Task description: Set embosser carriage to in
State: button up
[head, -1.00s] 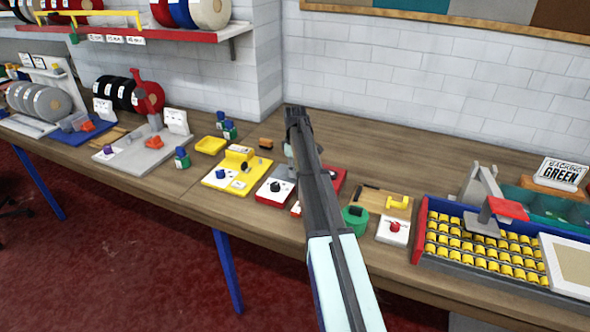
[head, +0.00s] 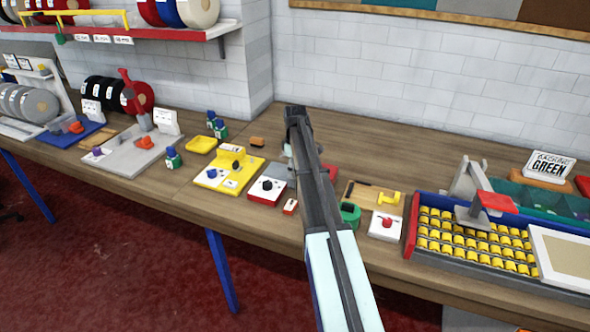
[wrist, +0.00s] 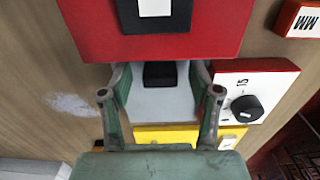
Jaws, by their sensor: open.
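What looks like the embosser shows in the wrist view as a red block (wrist: 85,28) with a white panel, and a grey plate (wrist: 160,103) coming out from under it. A black block (wrist: 160,74) sits on the plate close to the red block; I cannot tell for sure that it is the carriage. My gripper (wrist: 161,82) is open, its fingers on either side of the plate and black block. I cannot tell whether they touch. In the head view the red block (head: 330,172) shows partly behind my arm, and the fingertips are hidden.
A white-topped red box with a black dial (wrist: 246,108) stands close to the right finger. A red block marked MM (wrist: 300,18) lies beyond it. A yellow station (head: 228,172) is close to the left. A green cup (head: 349,213) and a yellow-filled tray (head: 412,228) stand to the right.

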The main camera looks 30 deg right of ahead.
notch_tip(320, 180, up, 12)
dwell(0.6)
